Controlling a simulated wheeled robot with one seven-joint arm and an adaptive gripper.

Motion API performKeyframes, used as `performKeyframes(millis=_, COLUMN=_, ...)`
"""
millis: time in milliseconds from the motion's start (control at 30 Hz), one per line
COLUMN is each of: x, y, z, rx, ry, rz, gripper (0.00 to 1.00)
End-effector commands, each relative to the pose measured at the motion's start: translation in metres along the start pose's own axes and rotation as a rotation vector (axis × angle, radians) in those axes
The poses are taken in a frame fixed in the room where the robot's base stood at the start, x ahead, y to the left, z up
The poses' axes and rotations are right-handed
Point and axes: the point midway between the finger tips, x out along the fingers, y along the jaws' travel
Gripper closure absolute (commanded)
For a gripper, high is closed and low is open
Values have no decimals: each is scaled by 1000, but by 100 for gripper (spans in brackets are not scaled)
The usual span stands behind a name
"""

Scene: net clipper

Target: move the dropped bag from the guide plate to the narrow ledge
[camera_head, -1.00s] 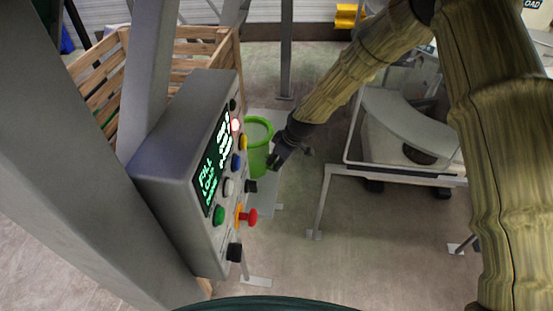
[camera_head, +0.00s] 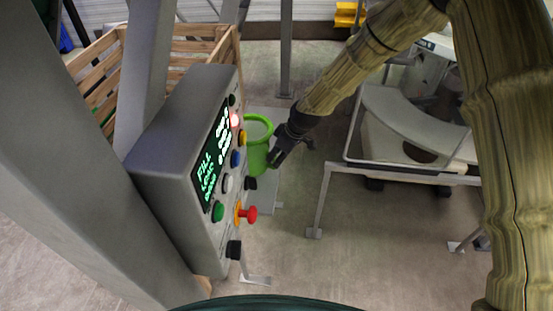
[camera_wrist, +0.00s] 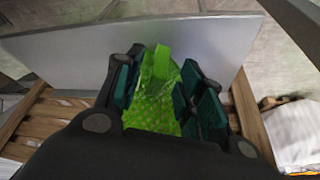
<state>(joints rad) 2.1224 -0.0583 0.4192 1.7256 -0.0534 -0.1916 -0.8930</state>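In the wrist view a bright green net bag (camera_wrist: 158,95) fills the space between the fingers of my gripper (camera_wrist: 160,85), with a flat green strip standing up past the fingertips. The dark teal finger pads are spread to either side of the bag; whether they press on it cannot be told. A smooth grey plate (camera_wrist: 70,58) stands just beyond the fingertips; I cannot tell whether it is the guide plate. In the head view my gripper (camera_head: 274,160) points down and left beside a green bucket-like container (camera_head: 257,155). The bag and narrow ledge cannot be made out there.
A control box (camera_head: 165,150) with buttons and a lit display stands left of my gripper, close in front. A wooden slatted crate (camera_head: 97,72) is behind it, with slats also in the wrist view (camera_wrist: 50,115). A grey metal frame (camera_head: 395,174) stands right. Open floor lies between.

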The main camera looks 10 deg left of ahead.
Motion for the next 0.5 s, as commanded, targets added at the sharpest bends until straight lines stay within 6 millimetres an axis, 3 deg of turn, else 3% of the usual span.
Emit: performKeyframes(millis=500, x=-67, y=0, z=0, rx=0, ry=2, rz=2, gripper=61)
